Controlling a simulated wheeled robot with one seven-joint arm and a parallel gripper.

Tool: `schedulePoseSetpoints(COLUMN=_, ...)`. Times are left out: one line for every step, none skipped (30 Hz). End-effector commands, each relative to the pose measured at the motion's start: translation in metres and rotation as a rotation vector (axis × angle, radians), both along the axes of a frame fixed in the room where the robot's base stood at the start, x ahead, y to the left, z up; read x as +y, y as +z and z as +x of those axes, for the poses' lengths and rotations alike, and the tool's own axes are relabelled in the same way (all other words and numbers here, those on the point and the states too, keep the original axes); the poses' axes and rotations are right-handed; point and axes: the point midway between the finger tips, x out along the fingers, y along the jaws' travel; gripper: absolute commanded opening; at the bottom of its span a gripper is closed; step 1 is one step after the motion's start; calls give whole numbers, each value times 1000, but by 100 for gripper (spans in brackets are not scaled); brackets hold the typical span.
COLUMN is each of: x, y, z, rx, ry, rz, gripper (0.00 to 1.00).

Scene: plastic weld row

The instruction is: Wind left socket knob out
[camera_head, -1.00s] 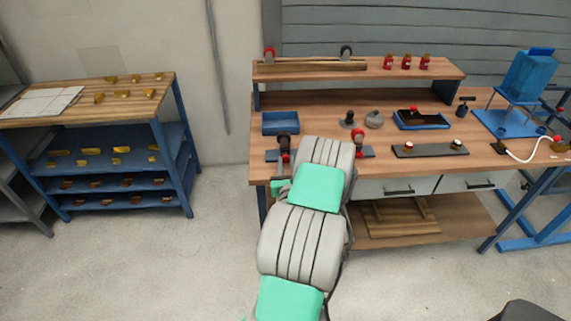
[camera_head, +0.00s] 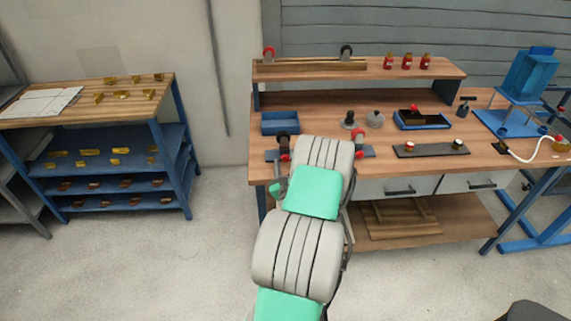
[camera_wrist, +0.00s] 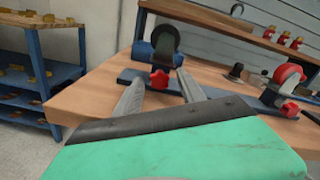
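The left socket, with a dark wheel (camera_wrist: 166,42) above a red star knob (camera_wrist: 159,79), stands on a dark blue rail at the bench's front left. In the head view the left knob (camera_head: 284,156) shows beside my arm. My gripper (camera_wrist: 160,77) is open, its two grey fingers spread either side of the knob in the wrist view. I cannot tell whether the fingertips reach past the knob; no contact shows. The right socket has a red-sided wheel (camera_wrist: 288,74) and a red knob (camera_wrist: 290,108). My arm hides the gripper in the head view.
A blue rack (camera_head: 90,140) stands at the left, with floor between.

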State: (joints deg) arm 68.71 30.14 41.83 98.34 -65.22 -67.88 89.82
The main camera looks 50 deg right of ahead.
Motion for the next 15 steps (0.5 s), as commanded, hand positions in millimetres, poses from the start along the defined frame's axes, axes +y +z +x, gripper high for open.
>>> schedulePoseSetpoints(x=0, y=0, z=0, rx=0, ry=1, rz=0, gripper=48)
schedulePoseSetpoints(x=0, y=0, z=0, rx=0, ry=1, rz=1, gripper=48)
schedulePoseSetpoints(x=0, y=0, z=0, rx=0, ry=1, rz=1, gripper=48)
schedulePoseSetpoints(x=0, y=0, z=0, rx=0, ry=1, rz=1, gripper=48)
schedulePoseSetpoints(x=0, y=0, z=0, rx=0, ry=1, rz=1, gripper=48)
schedulePoseSetpoints(x=1, y=0, z=0, rx=0, ry=1, rz=1, gripper=48)
schedulePoseSetpoints(x=1, y=-1, z=0, rx=0, ry=1, rz=1, gripper=48)
schedulePoseSetpoints(x=2, y=-1, z=-1, rx=0, ry=1, rz=0, gripper=48)
schedulePoseSetpoints(x=4, y=-2, z=-3, rx=-1, ry=0, rz=2, gripper=48)
schedulePoseSetpoints(x=6, y=-3, z=-5, rx=-1, ry=0, rz=3, gripper=48)
schedulePoseSetpoints(x=9, y=-3, z=-8, rx=0, ry=0, rz=1, gripper=48)
schedulePoseSetpoints(x=13, y=-4, z=-12, rx=-1, ry=-1, rz=2, gripper=48)
schedulePoseSetpoints(x=17, y=-5, z=-16, rx=-1, ry=-2, rz=3, gripper=48)
schedulePoseSetpoints(x=21, y=-5, z=-20, rx=-2, ry=-2, rz=1, gripper=48)
schedulePoseSetpoints(x=27, y=-5, z=-25, rx=-1, ry=-1, rz=2, gripper=48)
